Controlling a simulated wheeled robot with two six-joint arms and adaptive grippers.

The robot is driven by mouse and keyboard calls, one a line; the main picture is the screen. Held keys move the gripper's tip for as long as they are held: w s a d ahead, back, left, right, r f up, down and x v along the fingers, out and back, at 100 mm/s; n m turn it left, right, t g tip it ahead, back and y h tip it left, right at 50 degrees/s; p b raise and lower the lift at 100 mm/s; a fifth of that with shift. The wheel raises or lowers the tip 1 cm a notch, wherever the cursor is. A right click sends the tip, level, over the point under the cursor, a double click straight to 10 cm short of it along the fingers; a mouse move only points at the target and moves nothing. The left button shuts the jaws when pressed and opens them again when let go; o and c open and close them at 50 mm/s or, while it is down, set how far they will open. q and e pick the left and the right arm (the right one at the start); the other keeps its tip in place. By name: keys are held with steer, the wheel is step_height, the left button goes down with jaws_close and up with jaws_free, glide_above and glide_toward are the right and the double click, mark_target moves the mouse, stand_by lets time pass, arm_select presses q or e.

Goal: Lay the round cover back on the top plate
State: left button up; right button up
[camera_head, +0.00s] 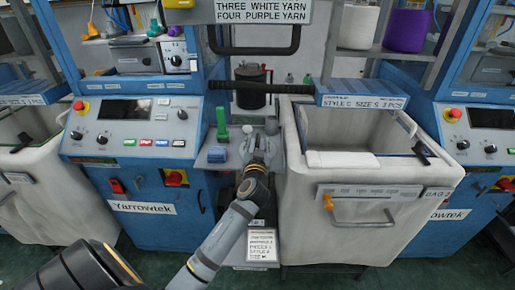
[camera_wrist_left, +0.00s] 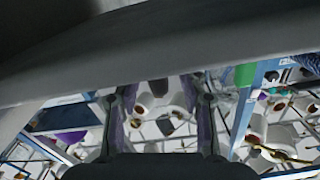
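My left gripper (camera_head: 257,152) reaches up over the small grey ledge between the blue machine and the white bin. In the left wrist view its two fingers (camera_wrist_left: 162,100) stand well apart, with only distant background visible between them. A large, smooth grey curved surface (camera_wrist_left: 150,50) fills the top of that view, very close to the fingertips; I cannot tell whether it is the round cover or whether the fingers touch it. Grey parts (camera_head: 271,126) stand just beyond the gripper in the head view. I cannot clearly make out the round cover or top plate. My right gripper is not in view.
The white bin (camera_head: 390,190) stands close on the right, the blue control panel (camera_head: 150,130) on the left. A black bar (camera_head: 262,88) crosses above.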

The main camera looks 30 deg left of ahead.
mark_target(258, 141)
arm_select(q)
steer(key=c, duration=0.7)
jaws_close()
step_height(258, 141, up, 18)
steer(key=p, duration=0.1)
steer(key=shift+p, duration=0.3)
